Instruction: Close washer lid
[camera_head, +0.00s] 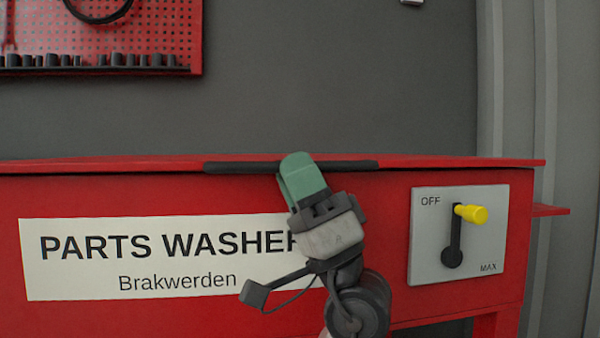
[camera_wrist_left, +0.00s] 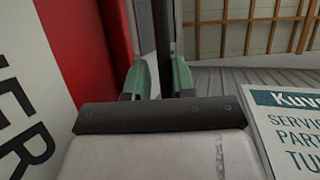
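The red parts washer (camera_head: 380,210) fills the lower part of the head view. Its red lid (camera_head: 440,161) appears seen edge-on and lies nearly level along the top of the body. A black bar handle (camera_head: 345,164) runs along the lid's front edge. My left gripper (camera_head: 298,172), with green fingers, is at the handle's middle and hides part of it. In the left wrist view the fingers (camera_wrist_left: 160,78) are apart, with the dark handle (camera_wrist_left: 163,30) in line with the gap, closer to the right finger. A firm grip does not show. My right gripper is not in view.
A grey switch panel (camera_head: 427,240) with a yellow-tipped lever (camera_head: 470,213) is on the washer's front, right of my arm. A red pegboard (camera_head: 150,35) hangs on the wall behind. A sign (camera_wrist_left: 285,120) shows in the left wrist view.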

